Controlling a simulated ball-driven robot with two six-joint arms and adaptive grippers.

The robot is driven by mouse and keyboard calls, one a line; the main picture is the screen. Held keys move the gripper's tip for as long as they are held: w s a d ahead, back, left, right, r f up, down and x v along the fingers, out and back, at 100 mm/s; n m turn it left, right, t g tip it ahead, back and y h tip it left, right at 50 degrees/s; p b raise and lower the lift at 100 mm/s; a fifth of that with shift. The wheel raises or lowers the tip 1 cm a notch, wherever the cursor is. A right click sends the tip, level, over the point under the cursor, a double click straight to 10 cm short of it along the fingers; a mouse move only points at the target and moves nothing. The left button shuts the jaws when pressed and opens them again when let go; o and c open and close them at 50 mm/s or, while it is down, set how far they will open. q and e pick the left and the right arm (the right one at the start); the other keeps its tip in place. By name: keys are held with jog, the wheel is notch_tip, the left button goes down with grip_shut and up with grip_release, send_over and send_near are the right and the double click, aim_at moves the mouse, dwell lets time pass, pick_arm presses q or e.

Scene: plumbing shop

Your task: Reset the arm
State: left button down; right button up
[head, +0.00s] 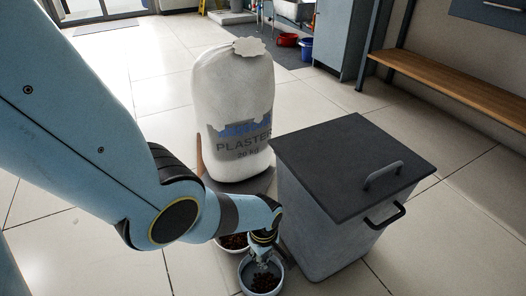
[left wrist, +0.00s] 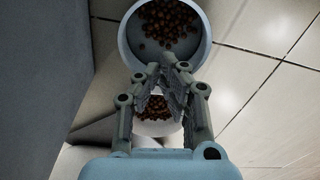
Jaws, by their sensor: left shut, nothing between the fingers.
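My left arm comes in from the left in the head view. Its gripper (head: 262,262) points down over a bowl (head: 244,284) with brown pellets in it. In the left wrist view the left gripper (left wrist: 167,72) has its fingertips close together, with nothing held between them. That view shows one pale bowl (left wrist: 127,42) with brown pellets beyond the fingertips and a second, whitish bowl (left wrist: 150,129) partly hidden behind the fingers. In the head view the second bowl (head: 234,249) is partly covered by my wrist. My right gripper is not in view.
A grey lidded bin (head: 322,220) stands close to the right of my gripper. A white plaster sack (head: 232,100) stands behind the bowls. A wooden bench (head: 450,85), red bucket (head: 287,40) and blue bucket (head: 307,48) are farther back. Tiled floor at right front is clear.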

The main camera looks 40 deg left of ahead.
pick_arm(q)
jog(key=shift+r+p, duration=0.3)
jog(key=shift+r, duration=0.45)
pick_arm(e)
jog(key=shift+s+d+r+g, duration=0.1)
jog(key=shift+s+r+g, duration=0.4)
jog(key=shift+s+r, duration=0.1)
